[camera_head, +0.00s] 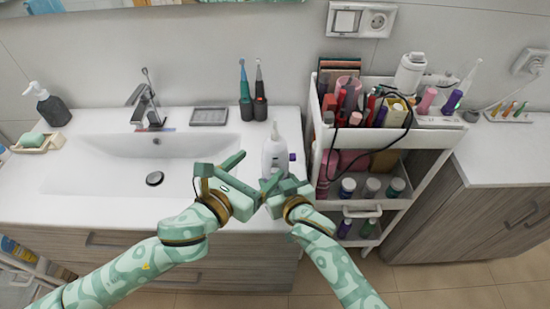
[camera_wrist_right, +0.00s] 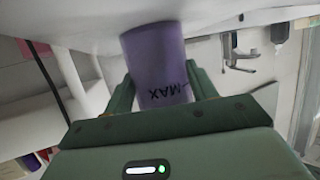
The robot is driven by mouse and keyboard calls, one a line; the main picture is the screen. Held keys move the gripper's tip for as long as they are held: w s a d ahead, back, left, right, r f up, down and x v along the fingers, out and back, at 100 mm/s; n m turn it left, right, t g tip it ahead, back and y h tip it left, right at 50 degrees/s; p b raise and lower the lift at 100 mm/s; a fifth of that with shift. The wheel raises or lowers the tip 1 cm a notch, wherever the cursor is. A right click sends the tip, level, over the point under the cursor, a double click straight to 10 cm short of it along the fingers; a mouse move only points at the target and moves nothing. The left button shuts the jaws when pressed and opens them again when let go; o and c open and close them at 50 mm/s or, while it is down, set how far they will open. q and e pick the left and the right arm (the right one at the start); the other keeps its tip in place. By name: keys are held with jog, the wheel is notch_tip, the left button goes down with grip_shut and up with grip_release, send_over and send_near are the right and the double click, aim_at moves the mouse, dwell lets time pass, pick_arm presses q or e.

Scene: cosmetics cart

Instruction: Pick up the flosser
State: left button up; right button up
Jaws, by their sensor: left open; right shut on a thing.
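The flosser (camera_head: 274,152) is a white upright device with a thin nozzle, at the right end of the sink counter; a small purple part shows at its right side. Its lower part is hidden behind my right gripper (camera_head: 270,184). In the right wrist view, my right gripper (camera_wrist_right: 165,90) is shut on a translucent purple cylinder marked MAX, which appears to be the flosser's lower part (camera_wrist_right: 153,55). I cannot tell whether it touches the counter. My left gripper (camera_head: 219,167) is open and empty, left of the flosser, over the basin's right side.
The white sink counter (camera_head: 225,145) has a faucet (camera_head: 147,100), a grey soap dish (camera_head: 209,116) and two toothbrushes in dark holders (camera_head: 253,108) behind the grippers. A cart (camera_head: 400,140) crowded with cosmetics and a black cable stands close on the right.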

aim_at(272, 154)
pick_arm(q)
jog(key=x, duration=1)
jog(key=shift+w+a+f, duration=0.15)
jog(key=shift+w+f, duration=0.25)
jog(key=shift+w, duration=0.05)
jog(key=c, duration=1.1)
